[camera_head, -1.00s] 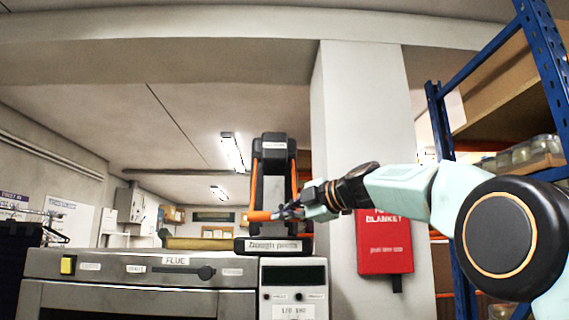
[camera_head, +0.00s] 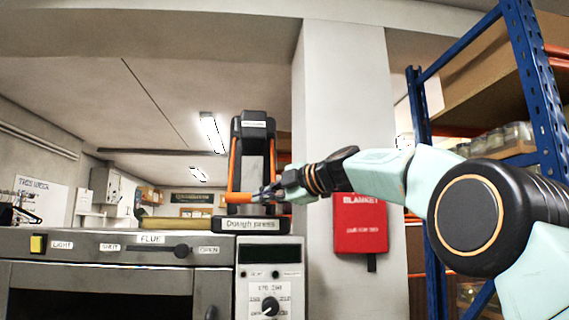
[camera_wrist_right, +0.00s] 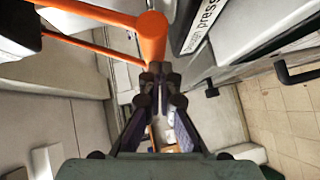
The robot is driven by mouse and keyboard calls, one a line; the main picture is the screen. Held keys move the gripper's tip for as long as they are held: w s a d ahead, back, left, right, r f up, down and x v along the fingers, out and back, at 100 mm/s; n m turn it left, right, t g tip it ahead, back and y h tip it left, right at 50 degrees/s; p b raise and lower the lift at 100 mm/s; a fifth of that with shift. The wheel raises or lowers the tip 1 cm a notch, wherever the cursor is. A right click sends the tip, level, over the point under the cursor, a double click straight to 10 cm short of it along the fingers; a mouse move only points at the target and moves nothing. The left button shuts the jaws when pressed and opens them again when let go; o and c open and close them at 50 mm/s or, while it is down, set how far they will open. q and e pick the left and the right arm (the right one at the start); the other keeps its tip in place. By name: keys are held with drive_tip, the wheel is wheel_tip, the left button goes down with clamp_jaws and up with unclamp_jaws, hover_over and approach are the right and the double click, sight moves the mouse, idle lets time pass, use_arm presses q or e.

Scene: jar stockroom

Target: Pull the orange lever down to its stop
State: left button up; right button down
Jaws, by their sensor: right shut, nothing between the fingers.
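The black dough press (camera_head: 254,160) stands on top of the oven, with its label on the base. Its orange lever (camera_head: 240,197) has long orange side bars running down to a crossways handle low at the front of the press. The handle also shows large at the top of the right wrist view (camera_wrist_right: 152,38). My right gripper (camera_head: 264,193) is shut and empty at the right part of the handle. In the right wrist view its closed fingertips (camera_wrist_right: 158,70) are right at the handle's end; whether they touch cannot be told. My left gripper is not in view.
The oven (camera_head: 110,245) has flue and light controls, with a control panel (camera_head: 270,285) at its right. A red blanket box (camera_head: 360,228) hangs on the pillar behind my right arm. A blue shelf rack (camera_head: 420,170) stands at right.

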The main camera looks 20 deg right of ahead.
drive_tip(key=v, duration=1.1)
drive_tip(key=shift+s+r, duration=0.15)
drive_tip(key=shift+s, duration=0.2)
drive_tip(key=shift+w, duration=0.1)
